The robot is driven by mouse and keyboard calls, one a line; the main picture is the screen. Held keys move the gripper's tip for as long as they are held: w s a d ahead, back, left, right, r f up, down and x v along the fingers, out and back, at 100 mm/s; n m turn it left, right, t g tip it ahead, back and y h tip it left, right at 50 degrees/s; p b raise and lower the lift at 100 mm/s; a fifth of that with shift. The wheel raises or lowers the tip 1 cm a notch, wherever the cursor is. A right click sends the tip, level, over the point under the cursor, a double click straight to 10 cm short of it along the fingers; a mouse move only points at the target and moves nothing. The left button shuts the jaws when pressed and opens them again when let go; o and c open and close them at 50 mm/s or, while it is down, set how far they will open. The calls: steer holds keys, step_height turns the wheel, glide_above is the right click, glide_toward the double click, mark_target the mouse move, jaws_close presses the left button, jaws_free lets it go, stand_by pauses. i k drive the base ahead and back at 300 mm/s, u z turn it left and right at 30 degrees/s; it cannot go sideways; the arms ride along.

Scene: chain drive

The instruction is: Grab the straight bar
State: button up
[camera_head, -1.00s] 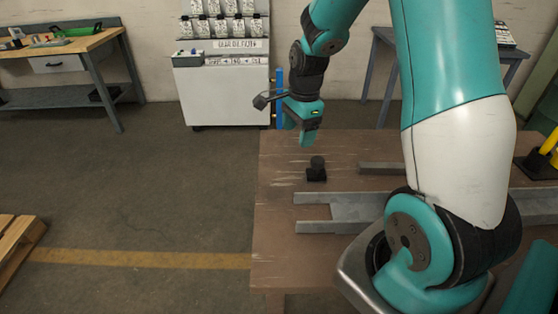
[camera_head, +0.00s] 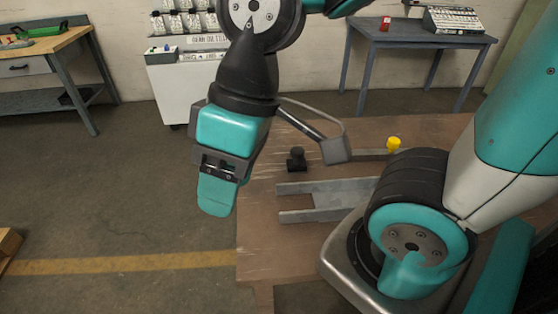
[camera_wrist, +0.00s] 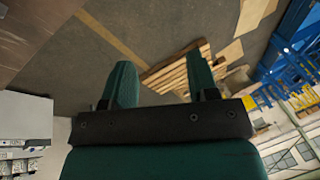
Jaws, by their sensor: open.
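A narrow grey straight bar (camera_head: 371,154) lies on the brown table (camera_head: 262,255), toward its back; my wrist camera and its bracket overlap its left part and my arm hides its right part. My gripper (camera_head: 216,208) hangs in front of the table's left edge in the head view, left of the bar and apart from it. In the wrist view my gripper (camera_wrist: 163,58) shows two teal fingers spread apart with nothing between them. The bar does not show in the wrist view.
A grey channel-shaped piece (camera_head: 335,198) lies nearer on the table, partly hidden by my arm. A small black block (camera_head: 297,160) stands left of the bar, and a yellow knob (camera_head: 393,144) shows beside it. A wooden pallet (camera_wrist: 183,72) lies on the floor.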

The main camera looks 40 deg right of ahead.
mark_target(393, 144)
steer(key=k, duration=0.95)
steer(key=u, duration=1.05)
steer(key=i, duration=0.75)
steer(key=z, duration=2.75)
steer(key=i, duration=0.5)
